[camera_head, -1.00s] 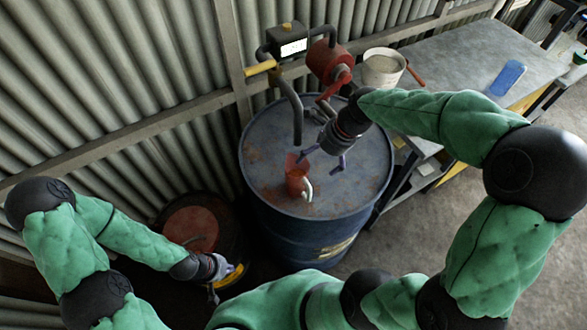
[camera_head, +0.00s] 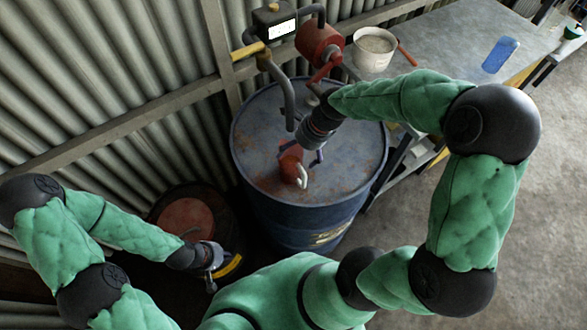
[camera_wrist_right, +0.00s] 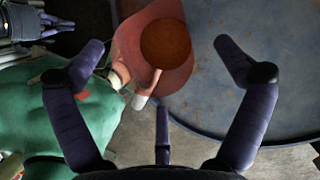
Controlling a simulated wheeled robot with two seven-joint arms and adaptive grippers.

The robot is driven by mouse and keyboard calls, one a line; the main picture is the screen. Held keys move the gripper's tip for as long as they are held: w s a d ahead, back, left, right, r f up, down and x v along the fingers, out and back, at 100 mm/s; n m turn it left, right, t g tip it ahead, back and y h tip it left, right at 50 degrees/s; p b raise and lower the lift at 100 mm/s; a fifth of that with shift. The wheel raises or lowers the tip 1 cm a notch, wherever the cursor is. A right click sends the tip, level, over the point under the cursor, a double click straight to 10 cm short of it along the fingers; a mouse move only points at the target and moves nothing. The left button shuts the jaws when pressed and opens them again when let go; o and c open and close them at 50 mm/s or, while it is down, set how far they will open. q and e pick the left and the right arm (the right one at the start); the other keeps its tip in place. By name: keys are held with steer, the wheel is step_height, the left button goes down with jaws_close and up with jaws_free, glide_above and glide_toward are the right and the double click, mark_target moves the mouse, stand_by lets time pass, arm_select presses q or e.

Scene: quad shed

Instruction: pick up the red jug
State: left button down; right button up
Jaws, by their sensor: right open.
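The red jug (camera_head: 289,164) stands on the lid of a blue drum (camera_head: 260,125), with its pale handle toward me. In the right wrist view I look down on the jug (camera_wrist_right: 126,47) and its dark round top. My right gripper (camera_head: 303,156) is open right above and around the jug, its fingers spread. In the wrist view the jug lies between the fingers (camera_wrist_right: 160,62), nearer the left one; I cannot tell if any finger touches it. My left gripper (camera_head: 212,275) is low at the left, away from the jug; its jaw state is unclear.
A red hand pump (camera_head: 318,40) with a grey pipe and a display box (camera_head: 273,22) rises behind the drum. A smaller dark drum (camera_head: 186,218) is at left, by the corrugated wall.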

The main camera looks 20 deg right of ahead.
mark_target(293, 156)
steer(key=x, duration=0.3)
steer(key=shift+a+f, duration=0.1)
steer(key=c, duration=1.6)
steer(key=shift+s, duration=0.1)
